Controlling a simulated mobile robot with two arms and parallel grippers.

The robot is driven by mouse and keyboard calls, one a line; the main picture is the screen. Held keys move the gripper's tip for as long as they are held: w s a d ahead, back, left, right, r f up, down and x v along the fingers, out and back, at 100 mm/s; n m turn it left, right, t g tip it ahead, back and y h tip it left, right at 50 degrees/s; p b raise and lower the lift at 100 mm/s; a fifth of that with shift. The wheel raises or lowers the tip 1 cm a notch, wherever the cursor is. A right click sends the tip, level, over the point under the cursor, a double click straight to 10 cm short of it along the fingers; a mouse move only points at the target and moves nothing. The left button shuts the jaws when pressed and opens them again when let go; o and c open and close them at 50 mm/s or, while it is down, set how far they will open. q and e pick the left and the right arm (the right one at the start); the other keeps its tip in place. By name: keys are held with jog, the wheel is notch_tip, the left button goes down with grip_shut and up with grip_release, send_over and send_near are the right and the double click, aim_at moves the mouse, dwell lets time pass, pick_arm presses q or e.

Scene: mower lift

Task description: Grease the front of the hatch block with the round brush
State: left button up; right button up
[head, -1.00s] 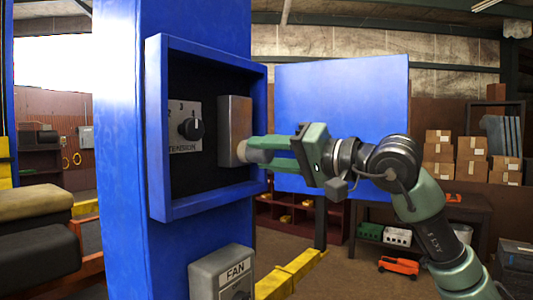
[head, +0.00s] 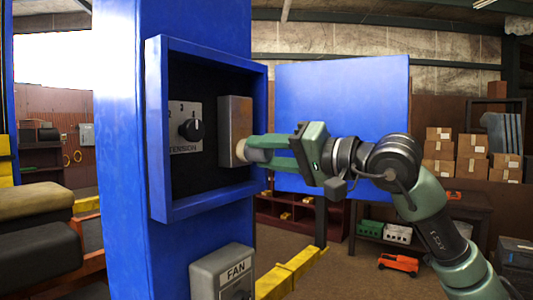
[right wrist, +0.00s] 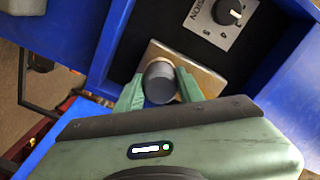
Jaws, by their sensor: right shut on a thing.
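The hatch block (head: 236,122) is a grey metal box inside the open blue hatch, right of the tension dial. Its front has a brownish tint. My right gripper (head: 272,150) is shut on the round brush (head: 254,150), whose pale end is at the block's front, low on its right side. Whether it touches is hard to tell. In the right wrist view the brush's dark round end (right wrist: 159,82) sits between the green fingers (right wrist: 160,92), with the block (right wrist: 203,82) behind it. The fingers hide part of the brush. My left gripper is not in view.
The blue hatch frame (head: 157,130) surrounds the recess, and its open door (head: 345,115) stands behind my right arm. A tension dial (head: 191,129) is left of the block. A grey fan box (head: 222,270) is below the hatch on the blue post (head: 120,200).

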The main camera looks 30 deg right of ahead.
jog(key=shift+d+r+p, duration=0.1)
jog(key=shift+r+p, duration=0.7)
jog(key=shift+r, duration=0.35)
jog(key=shift+r+p, duration=0.85)
jog(key=shift+r, duration=0.05)
notch_tip(320, 180, up, 6)
jog(key=p, duration=0.5)
jog(key=shift+f, duration=0.25)
jog(key=shift+r, duration=0.7)
jog(key=shift+f+b, duration=1.4)
jog(key=shift+f, duration=0.6)
notch_tip(320, 180, down, 9)
jog(key=b, duration=0.8)
jog(key=shift+s+f, duration=0.1)
jog(key=shift+f+b, duration=0.5)
jog(key=shift+b, duration=0.05)
